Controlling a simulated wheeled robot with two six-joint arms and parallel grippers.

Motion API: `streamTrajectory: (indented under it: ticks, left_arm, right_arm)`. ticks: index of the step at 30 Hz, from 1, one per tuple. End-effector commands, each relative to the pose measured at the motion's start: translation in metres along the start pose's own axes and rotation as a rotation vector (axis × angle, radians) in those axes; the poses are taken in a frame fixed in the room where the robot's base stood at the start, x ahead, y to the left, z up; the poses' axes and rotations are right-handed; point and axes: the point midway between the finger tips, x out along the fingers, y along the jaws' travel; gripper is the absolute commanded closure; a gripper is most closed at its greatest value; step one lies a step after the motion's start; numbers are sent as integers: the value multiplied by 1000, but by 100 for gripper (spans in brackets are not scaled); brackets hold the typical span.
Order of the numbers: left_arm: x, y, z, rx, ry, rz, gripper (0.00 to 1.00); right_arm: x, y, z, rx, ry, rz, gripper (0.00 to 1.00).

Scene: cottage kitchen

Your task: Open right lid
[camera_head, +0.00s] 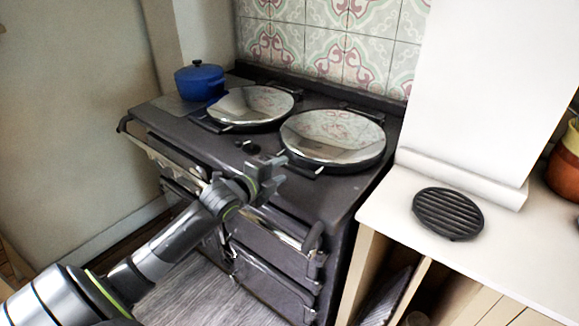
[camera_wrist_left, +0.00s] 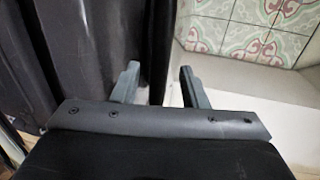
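The right lid (camera_head: 335,138) is a round, shiny lid that lies flat, closed, on the right side of the dark range cooker (camera_head: 340,190). A small pale-tipped handle (camera_head: 319,171) shows at its front edge. The left lid (camera_head: 250,105) is alike and also lies flat. My left gripper (camera_head: 277,173) is in front of the cooker's front edge, just left of and below the right lid, apart from the handle. In the left wrist view the two fingers of the left gripper (camera_wrist_left: 160,82) are spread with nothing between them. My right gripper is not in view.
A blue pot (camera_head: 200,82) stands at the cooker's back left. A metal rail (camera_head: 165,158) runs along the cooker front. To the right, a pale counter (camera_head: 400,205) holds a round black rack (camera_head: 447,213). A white wall block (camera_head: 480,90) stands beside the cooker.

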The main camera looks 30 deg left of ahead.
Motion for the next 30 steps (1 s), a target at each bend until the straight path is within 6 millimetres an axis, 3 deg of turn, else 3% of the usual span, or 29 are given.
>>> streamTrajectory:
  ticks: [3, 9, 21, 30]
  left_arm:
    - [21, -1, -1, -5, 1, -2, 60]
    - [42, 0, 0, -2, 0, -1, 60]
    - [48, 0, 0, 1, 0, 0, 60]
    - [47, 0, 0, 1, 0, 0, 98]
  right_arm:
    - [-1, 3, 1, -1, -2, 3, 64]
    - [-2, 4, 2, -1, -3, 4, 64]
    - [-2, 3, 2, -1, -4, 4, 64]
    - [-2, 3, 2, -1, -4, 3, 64]
